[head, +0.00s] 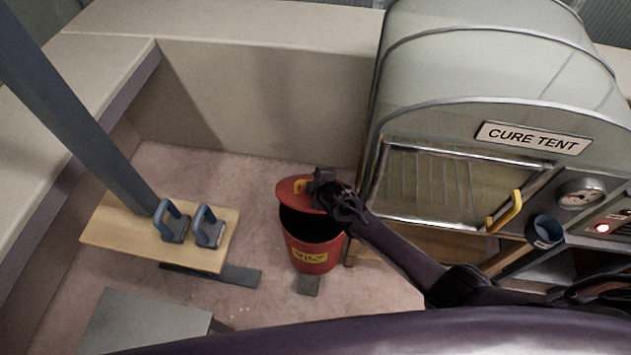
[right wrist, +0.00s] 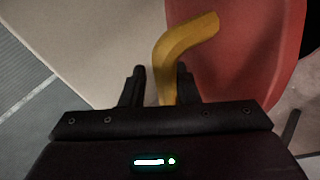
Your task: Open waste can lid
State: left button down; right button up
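The red waste can (head: 311,255) stands on the floor in the middle of the head view. Its round red lid (head: 290,197) is raised and tilted at the far side, and the dark inside shows. The lid carries a yellow handle (head: 299,186). My right gripper (head: 314,186) is at this handle. In the right wrist view, the yellow handle (right wrist: 181,48) passes between the fingers of my right gripper (right wrist: 160,75), with a gap beside the left finger. The red lid (right wrist: 245,65) fills the right side there. My left gripper is not in view.
The cure tent (head: 480,90) stands to the right of the can, with a yellow door handle (head: 505,211). A wooden bench (head: 220,250) with two blue-grey tools (head: 172,224) is at the left. Carpet between bench and can is mostly clear.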

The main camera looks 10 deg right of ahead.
jog(key=shift+s+d+r, duration=0.1)
jog(key=shift+s+r, duration=0.25)
jog(key=shift+r, duration=0.05)
jog(key=p+v, duration=0.2)
jog(key=v, duration=0.4)
jog(key=shift+s+r, duration=0.1)
jog(key=shift+s+d+r, duration=0.1)
jog(key=shift+s, duration=0.1)
